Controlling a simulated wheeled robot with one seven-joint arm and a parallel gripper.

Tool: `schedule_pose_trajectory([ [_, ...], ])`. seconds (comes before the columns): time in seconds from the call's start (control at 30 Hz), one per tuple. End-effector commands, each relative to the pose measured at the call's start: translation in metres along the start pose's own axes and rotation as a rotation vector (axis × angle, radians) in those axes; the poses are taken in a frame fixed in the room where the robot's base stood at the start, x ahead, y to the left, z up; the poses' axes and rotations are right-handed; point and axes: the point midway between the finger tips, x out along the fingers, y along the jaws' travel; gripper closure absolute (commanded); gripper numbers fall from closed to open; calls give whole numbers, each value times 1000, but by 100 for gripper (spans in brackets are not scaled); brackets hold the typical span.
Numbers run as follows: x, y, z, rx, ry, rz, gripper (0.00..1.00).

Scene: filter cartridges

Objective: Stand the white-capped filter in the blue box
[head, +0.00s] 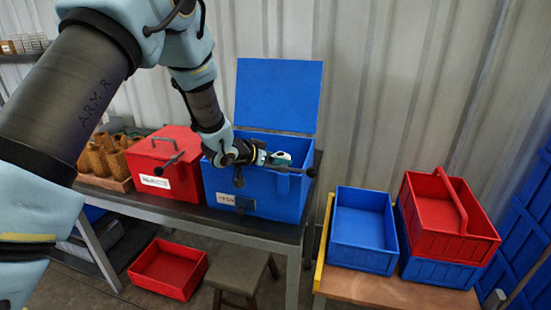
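The blue box (258,198) stands on the dark bench with its blue lid (278,95) raised at the back. My gripper (283,158) is over the opening of the box, at its front rim, with the arm reaching in from the upper left. A small white and teal patch shows at its tip; I cannot tell whether it is the fingers or a white cap. I cannot tell whether the gripper is open or shut. The inside of the box is mostly hidden. No white-capped filter can be clearly made out.
A closed red box (168,160) stands close left of the blue box. Tan filters (103,157) stand in a wooden rack further left. A blue bin (361,232) and a red carrier (435,215) are on the right table. A red tray (168,270) and a stool (238,282) are below.

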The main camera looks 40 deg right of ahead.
Motion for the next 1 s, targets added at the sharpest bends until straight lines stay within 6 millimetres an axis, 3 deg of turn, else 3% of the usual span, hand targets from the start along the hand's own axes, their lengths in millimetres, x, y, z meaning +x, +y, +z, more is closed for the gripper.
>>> schedule_pose_trajectory([
  [0.17, 1, 0, 2, 0, 1, 0, 100],
  [0.2, 1, 0, 2, 0, 0, 0, 15],
  [0.33, 1, 0, 2, 0, 0, 0, 0],
  [0.6, 0, 0, 0, 0, 0, 0, 0],
  [0.77, -6, 1, -13, 0, 1, 1, 0],
  [1.0, -52, -2, -8, -2, 4, -3, 0],
])
